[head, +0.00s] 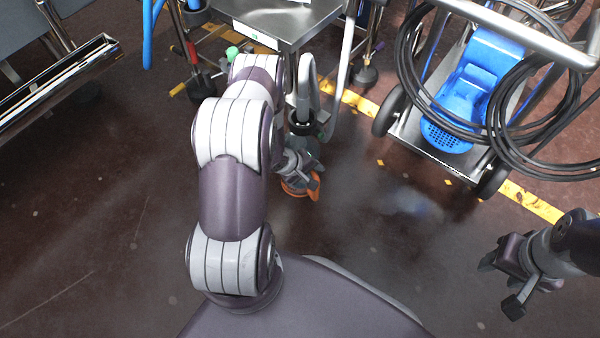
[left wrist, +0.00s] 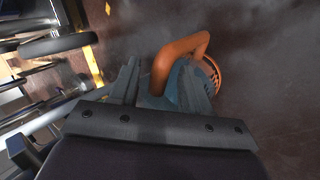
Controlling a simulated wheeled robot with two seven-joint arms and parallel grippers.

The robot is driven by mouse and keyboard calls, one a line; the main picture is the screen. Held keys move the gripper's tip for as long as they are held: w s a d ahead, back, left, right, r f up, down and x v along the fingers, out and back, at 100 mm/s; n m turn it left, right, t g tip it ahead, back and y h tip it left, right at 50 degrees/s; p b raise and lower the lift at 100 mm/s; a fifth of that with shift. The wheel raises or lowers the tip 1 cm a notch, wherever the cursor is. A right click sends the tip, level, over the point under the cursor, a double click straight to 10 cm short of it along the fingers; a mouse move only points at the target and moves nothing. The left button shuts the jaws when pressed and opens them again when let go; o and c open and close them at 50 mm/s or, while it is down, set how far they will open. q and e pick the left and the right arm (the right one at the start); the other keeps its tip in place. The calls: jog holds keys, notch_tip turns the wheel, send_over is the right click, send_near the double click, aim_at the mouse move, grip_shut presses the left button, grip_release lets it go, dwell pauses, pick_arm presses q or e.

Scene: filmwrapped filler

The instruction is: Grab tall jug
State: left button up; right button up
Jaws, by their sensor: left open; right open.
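The tall jug has an orange handle and orange rim and a teal body. In the left wrist view the jug (left wrist: 163,72) stands at the centre, with part of its handle and body between the two spread fingers of my left gripper (left wrist: 162,85). The fingers are open, and I cannot tell if either touches it. In the head view only an orange part of the jug (head: 296,188) shows below my left gripper (head: 302,165); the rest is hidden behind the gripper. My right gripper (head: 500,286) is open and empty at the lower right, far from the jug.
A steel table (head: 285,20) stands behind the left arm. A trolley (head: 425,140) with a blue plastic item (head: 470,90) and coiled black hoses (head: 535,150) stands at the upper right. A chrome rail (head: 60,80) is at the upper left. The dark floor (head: 390,235) between the grippers is clear.

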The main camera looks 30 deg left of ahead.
pick_arm(q)
jog(key=shift+w+d+f, duration=0.1)
jog(key=shift+w+f, duration=0.2)
jog(key=shift+f, duration=0.25)
jog(key=shift+r, duration=0.2)
grip_shut()
dwell(0.8)
